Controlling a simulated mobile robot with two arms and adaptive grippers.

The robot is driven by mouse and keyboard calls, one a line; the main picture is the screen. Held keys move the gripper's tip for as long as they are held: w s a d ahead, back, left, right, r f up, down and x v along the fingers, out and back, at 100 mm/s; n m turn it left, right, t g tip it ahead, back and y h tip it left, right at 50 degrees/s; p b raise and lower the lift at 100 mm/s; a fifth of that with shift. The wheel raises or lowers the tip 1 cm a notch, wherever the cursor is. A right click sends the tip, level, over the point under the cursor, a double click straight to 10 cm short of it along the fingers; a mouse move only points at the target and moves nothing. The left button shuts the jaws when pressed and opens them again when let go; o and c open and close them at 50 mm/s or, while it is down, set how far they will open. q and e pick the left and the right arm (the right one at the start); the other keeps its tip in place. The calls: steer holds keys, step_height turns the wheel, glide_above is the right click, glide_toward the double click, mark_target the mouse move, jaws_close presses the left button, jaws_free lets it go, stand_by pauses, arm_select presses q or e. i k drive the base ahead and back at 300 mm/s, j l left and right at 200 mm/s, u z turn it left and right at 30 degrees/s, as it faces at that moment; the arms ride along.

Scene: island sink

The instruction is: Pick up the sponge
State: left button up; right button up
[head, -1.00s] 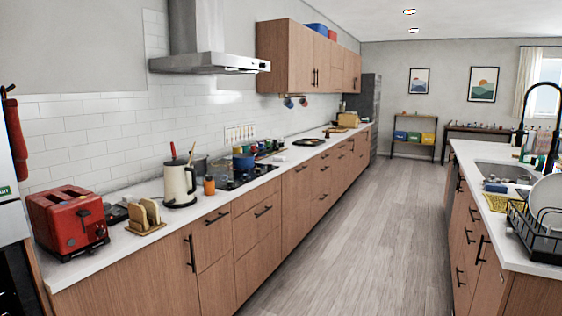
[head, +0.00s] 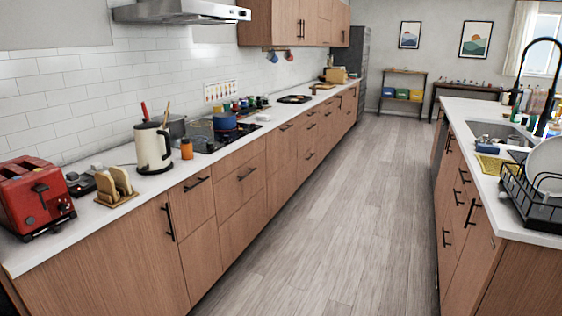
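No sponge can be made out for certain. On the island at the right, a small blue item (head: 487,148) sits by the near side of the sink (head: 490,129). A flat yellow item (head: 490,165) lies on the counter just in front of it. Both are too small to tell whether either is the sponge. Neither of my grippers shows in the head view.
The island counter (head: 540,238) carries a black dish rack (head: 525,208) with white plates (head: 547,165) and a black faucet (head: 520,70). A long counter on the left holds a red toaster (head: 30,195) and a kettle (head: 152,148). The wooden floor (head: 340,220) between them is clear.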

mark_target(260, 117)
steer(key=i+z, duration=0.15)
steer(key=i, duration=1.75)
